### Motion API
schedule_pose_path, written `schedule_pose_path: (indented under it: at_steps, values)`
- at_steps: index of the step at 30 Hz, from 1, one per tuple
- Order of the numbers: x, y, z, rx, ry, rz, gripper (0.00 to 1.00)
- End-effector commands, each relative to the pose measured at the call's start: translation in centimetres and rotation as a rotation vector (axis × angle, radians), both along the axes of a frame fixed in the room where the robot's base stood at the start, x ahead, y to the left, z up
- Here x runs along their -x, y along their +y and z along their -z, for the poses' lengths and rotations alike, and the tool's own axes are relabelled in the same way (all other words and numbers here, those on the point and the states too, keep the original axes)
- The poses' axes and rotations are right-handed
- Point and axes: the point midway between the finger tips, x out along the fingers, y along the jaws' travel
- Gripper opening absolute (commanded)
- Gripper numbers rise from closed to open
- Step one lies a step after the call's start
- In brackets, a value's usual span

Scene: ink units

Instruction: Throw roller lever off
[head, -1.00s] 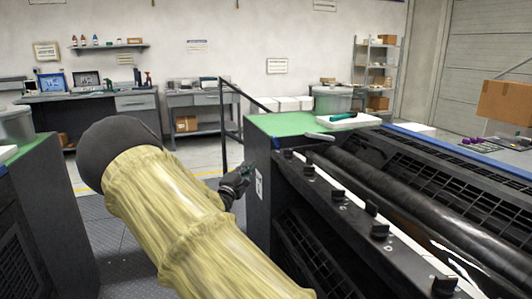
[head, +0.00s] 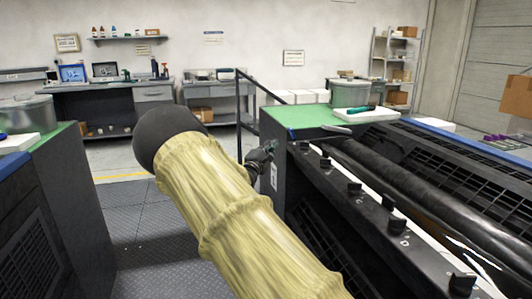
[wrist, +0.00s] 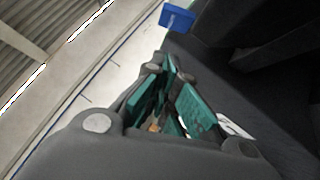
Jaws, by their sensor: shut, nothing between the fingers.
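My gripper (head: 270,150) is to the left of this lever, low beside the dark end panel (head: 281,195). Its teal finger pads show in the wrist view (wrist: 170,75), drawn together at the tips with nothing seen between them. The lever does not clearly show in the wrist view. My yellow-sleeved arm hides part of the aisle.
Black knobs (head: 355,188) line the unit's front rail. A white tray with a green-handled tool (head: 360,110) lies on the green top (head: 300,116). Another dark unit (head: 40,210) stands left. A dark handrail (head: 238,110) rises behind my gripper. The aisle floor (head: 125,220) is clear.

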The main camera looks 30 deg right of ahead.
Motion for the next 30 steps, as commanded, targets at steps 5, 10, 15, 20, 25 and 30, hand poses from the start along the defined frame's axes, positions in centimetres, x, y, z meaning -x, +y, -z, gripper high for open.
schedule_pose_path:
  at_steps: [5,10,15,20,25,30]
  values:
    - [-1.6,-2.4,-0.7,0.0,-0.001,0.001,0.0]
    - [-0.9,-4.4,-1.6,0.001,0.0,0.001,0.0]
    - [-0.7,-5.5,-2.1,-0.001,-0.001,0.0,0.0]
    - [-0.6,-5.8,-2.2,0.0,0.0,0.0,0.0]
    - [-0.6,-5.8,-2.2,0.0,0.0,0.0,0.0]
    - [-0.5,-6.0,-2.3,-0.004,-0.001,0.001,0.0]
